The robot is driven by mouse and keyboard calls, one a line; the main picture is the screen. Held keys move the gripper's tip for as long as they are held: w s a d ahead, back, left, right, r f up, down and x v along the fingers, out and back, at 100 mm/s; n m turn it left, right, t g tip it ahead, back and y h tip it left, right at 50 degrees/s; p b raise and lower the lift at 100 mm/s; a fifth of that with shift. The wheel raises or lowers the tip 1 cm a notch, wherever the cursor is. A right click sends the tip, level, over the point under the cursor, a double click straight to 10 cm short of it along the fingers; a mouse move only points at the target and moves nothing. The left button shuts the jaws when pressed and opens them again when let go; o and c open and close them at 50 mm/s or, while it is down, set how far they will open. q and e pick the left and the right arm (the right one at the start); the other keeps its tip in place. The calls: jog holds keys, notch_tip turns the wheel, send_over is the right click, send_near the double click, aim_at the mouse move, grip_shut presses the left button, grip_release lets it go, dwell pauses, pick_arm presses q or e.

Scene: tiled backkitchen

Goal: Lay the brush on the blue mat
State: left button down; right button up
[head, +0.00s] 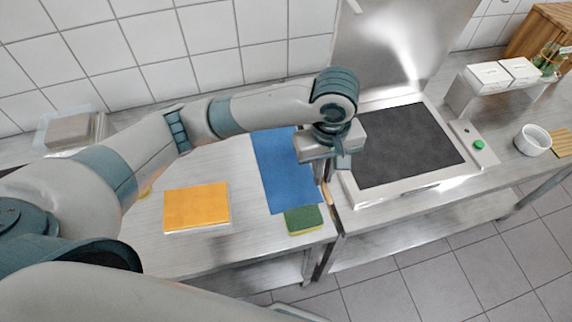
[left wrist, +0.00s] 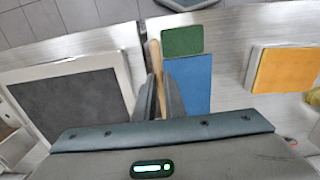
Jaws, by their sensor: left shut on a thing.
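The blue mat (head: 273,172) lies on the steel table, its right part partly hidden by my left gripper (head: 325,178) in the head view. The gripper is shut on the brush, whose light wooden handle (left wrist: 155,56) shows between the fingers in the left wrist view. A small bit of the brush (head: 326,194) shows below the fingers in the head view. The brush is beside the right edge of the mat; whether it touches the table I cannot tell. The mat also shows in the left wrist view (left wrist: 191,80). My right gripper is not in view.
A green sponge (head: 303,220) lies at the mat's front end. An orange-topped block (head: 196,206) lies left of the mat. A dark-topped hotplate unit (head: 407,146) stands to the right. A white bowl (head: 532,140) and white boxes (head: 489,76) are farther right.

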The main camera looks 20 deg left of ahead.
pick_arm(q)
jog(key=w+a+f, duration=0.1)
jog(key=a+f, duration=0.1)
jog(key=a, duration=0.1)
jog(key=w+a+f+p, duration=0.1)
jog(key=w+a+f, duration=0.1)
jog(key=a, duration=0.1)
jog(key=w+a+f+p, duration=0.1)
jog(key=w+a+f, duration=0.1)
jog(key=a, duration=0.2)
jog(key=shift+w+f, duration=0.1)
jog(key=shift+f, duration=0.3)
notch_tip(320, 180, down, 4)
jog(key=shift+r+p, duration=0.25)
jog(key=shift+p, duration=0.55)
jog(key=shift+f, duration=0.25)
jog(key=c, duration=1.8)
grip_release()
